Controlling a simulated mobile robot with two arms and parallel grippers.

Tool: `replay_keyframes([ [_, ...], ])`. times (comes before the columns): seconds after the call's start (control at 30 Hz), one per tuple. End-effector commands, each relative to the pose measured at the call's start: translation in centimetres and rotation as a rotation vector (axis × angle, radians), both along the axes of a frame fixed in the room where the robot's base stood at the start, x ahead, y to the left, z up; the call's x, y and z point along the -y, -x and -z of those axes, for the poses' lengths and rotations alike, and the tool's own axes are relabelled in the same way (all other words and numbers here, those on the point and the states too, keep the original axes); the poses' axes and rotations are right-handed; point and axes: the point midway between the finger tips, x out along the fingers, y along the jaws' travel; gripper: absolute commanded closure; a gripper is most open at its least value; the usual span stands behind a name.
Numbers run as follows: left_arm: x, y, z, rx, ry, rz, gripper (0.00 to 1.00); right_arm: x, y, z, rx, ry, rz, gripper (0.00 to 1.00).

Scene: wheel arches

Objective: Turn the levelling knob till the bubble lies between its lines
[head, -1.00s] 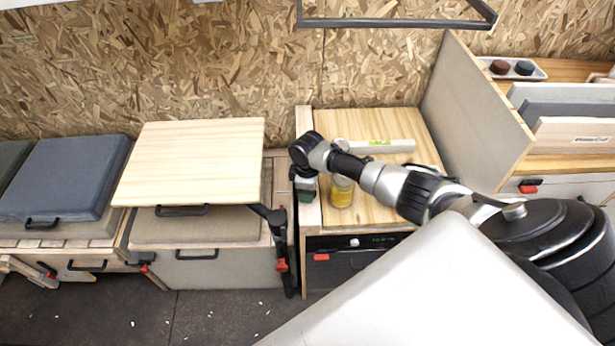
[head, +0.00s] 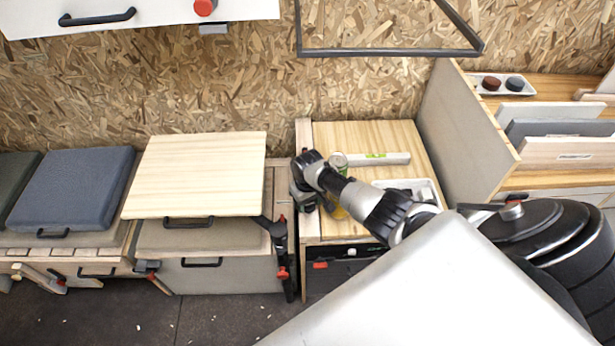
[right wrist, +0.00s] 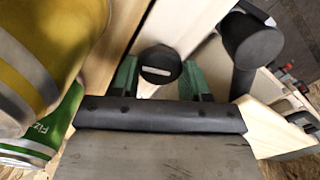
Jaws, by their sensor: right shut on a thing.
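The levelling knob (right wrist: 160,64) is a round black cap with a white mark, seen in the right wrist view between the green fingertips. My right gripper (right wrist: 155,80) is shut on it. In the head view my right gripper (head: 304,198) points down at the left edge of the wooden counter (head: 405,135), and the knob is hidden there. A pale level bar (head: 395,158) with a green vial (head: 375,156) lies across the counter. The bubble and its lines are too small to make out. My left gripper is out of view.
A yellow can (right wrist: 25,65) and a green can (right wrist: 50,130) stand close beside my right gripper. A white tray (head: 428,183) lies on the counter near my forearm. A hinged wooden tabletop (head: 195,175) is at the left, its black bracket (head: 275,230) near the gripper.

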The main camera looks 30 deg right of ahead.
Motion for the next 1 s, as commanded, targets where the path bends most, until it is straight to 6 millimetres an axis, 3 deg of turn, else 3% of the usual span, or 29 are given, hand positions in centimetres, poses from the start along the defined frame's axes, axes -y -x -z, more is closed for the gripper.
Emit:
replay_keyframes([
  [0.4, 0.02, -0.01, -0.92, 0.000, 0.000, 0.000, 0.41, 0.04, -0.08, -0.12, 0.001, -0.001, 0.174, 0.78],
  [0.93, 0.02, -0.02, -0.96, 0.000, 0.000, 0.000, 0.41, 0.08, -0.10, -0.09, 0.003, 0.000, 0.194, 0.78],
  [0.97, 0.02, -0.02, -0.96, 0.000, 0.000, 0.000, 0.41, 0.08, -0.10, -0.09, 0.003, 0.000, 0.194, 0.50],
  [1.0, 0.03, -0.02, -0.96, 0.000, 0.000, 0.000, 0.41, 0.08, -0.10, -0.09, 0.003, 0.000, 0.194, 0.43],
])
